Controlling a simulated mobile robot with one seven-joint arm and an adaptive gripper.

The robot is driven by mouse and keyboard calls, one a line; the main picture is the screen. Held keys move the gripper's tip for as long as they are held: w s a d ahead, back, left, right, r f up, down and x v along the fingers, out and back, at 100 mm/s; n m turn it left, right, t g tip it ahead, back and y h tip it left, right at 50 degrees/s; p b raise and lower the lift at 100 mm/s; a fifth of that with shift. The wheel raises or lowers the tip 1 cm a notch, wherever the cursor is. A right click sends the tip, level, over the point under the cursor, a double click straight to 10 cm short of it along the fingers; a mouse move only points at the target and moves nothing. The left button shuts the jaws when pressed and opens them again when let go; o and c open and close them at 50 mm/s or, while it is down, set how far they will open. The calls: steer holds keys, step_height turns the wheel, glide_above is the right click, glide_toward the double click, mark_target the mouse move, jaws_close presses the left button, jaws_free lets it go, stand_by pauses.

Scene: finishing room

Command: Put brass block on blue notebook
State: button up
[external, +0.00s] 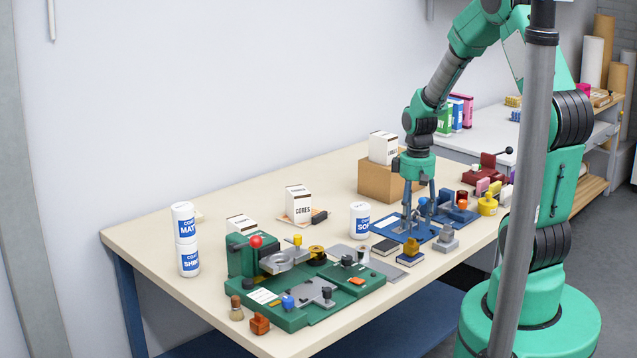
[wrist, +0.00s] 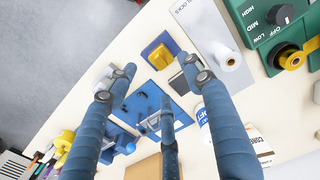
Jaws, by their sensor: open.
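The brass block (external: 411,246) rests upright on the blue notebook (external: 407,260) near the table's front edge. The wrist view also shows the brass block (wrist: 159,55) with the blue notebook (wrist: 166,38) under it, apart from the fingers. My gripper (external: 418,222) is open and empty, pointing down over a blue mat beside the notebook. In the wrist view its fingers (wrist: 160,92) are spread with nothing held between them. The fingers partly hide the mat and the things on it.
A dark notebook (external: 386,247) lies just left of the blue one. A grey block (external: 446,239) stands to the right. The blue mat (external: 385,228) holds small blue parts. A green machine (external: 330,310) fills the left front; a white can (external: 360,220) stands behind.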

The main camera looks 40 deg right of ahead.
mark_target(412, 239)
steer(key=shift+r+p, duration=0.4)
steer(key=shift+r, duration=2.1)
steer(key=s+a+r+t, duration=0.1)
steer(key=s+a+r, duration=0.1)
steer(key=a+r, duration=0.45)
steer(key=s+a+r+t, duration=0.2)
steer(key=s+a+r, duration=0.15)
steer(key=r, duration=0.65)
steer(key=s+a+r+t, duration=0.2)
steer(key=s+a+r, duration=0.6)
steer(key=s, duration=0.3)
steer(key=shift+a+r+t, duration=0.3)
steer(key=shift+a+r, duration=0.1)
steer(key=shift+r, duration=0.25)
